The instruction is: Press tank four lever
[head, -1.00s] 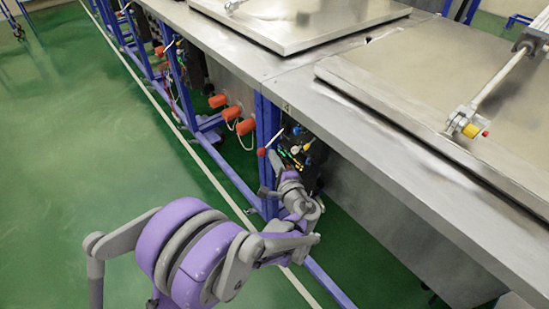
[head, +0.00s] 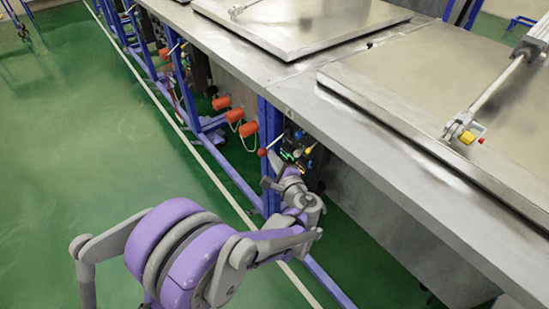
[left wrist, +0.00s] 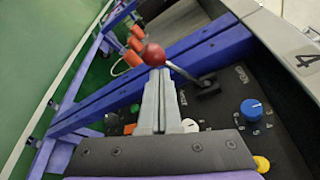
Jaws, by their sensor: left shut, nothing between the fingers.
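The tank four lever has a red ball knob (head: 262,152) on a thin metal rod, under the table edge by the "4" label (head: 290,113). In the left wrist view, the red knob (left wrist: 153,55) is just beyond my fingertips, and its rod runs right to a dark base on the black control panel (left wrist: 225,115). My left gripper (head: 273,158) is shut and empty, close beside the knob. It also shows in the left wrist view (left wrist: 157,75), its tips overlapping the knob's lower edge. I cannot tell whether they touch. My right gripper is out of view.
The panel also has a blue knob (left wrist: 252,108), a white knob (left wrist: 190,125) and a yellow knob (left wrist: 262,163). A blue frame post (head: 268,125) stands close by the lever. Several orange handles (head: 235,114) lie farther along. Green floor (head: 90,130) to the left is clear.

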